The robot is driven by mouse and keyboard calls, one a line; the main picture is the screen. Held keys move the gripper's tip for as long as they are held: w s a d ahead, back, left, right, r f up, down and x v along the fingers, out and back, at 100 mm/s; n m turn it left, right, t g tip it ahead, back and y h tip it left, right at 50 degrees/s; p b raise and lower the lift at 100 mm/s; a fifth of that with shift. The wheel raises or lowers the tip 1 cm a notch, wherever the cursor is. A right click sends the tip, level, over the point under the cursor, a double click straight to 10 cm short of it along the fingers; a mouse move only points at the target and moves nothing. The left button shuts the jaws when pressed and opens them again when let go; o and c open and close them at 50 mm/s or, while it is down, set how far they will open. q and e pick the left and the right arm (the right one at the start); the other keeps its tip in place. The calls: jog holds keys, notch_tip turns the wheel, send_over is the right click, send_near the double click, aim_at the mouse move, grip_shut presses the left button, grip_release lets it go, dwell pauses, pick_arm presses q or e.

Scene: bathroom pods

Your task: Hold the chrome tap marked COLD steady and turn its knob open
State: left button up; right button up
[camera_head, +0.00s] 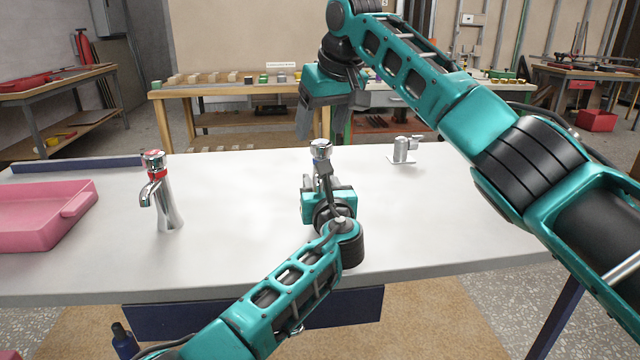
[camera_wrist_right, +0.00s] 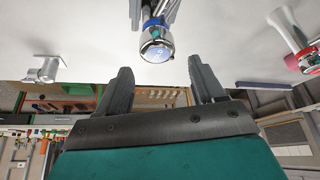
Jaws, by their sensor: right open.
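A chrome tap with a blue band (camera_head: 320,149) stands mid-counter; no COLD lettering is readable. Its round knob top (camera_wrist_right: 157,50) and blue band face the right wrist camera. My left gripper (camera_head: 324,172) is at the tap from the near side, with its fingers on either side of the body below the band; they appear closed on it, though the contact is partly hidden. My right gripper (camera_head: 319,132) points down by the knob from above and behind. Its jaws (camera_wrist_right: 160,80) are open and empty, with the knob beyond the fingertips.
A red-banded chrome tap (camera_head: 166,200) and a pink tray (camera_head: 35,235) are at the left. A grey fitting on a plate (camera_head: 402,152) stands at the right. A wooden bench (camera_head: 215,90) is behind.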

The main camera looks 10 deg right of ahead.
aim_at(324, 142)
jog(key=shift+f, duration=2.3)
jog(key=c, duration=0.8)
jog(key=n+y, duration=0.1)
jog(key=n, duration=0.2)
jog(key=n+g+y, duration=0.1)
jog(key=n, duration=0.1)
jog(key=shift+n+g, duration=0.3)
jog(key=shift+n, duration=0.1)
jog(key=o, duration=0.8)
jog(key=shift+r, duration=2.5)
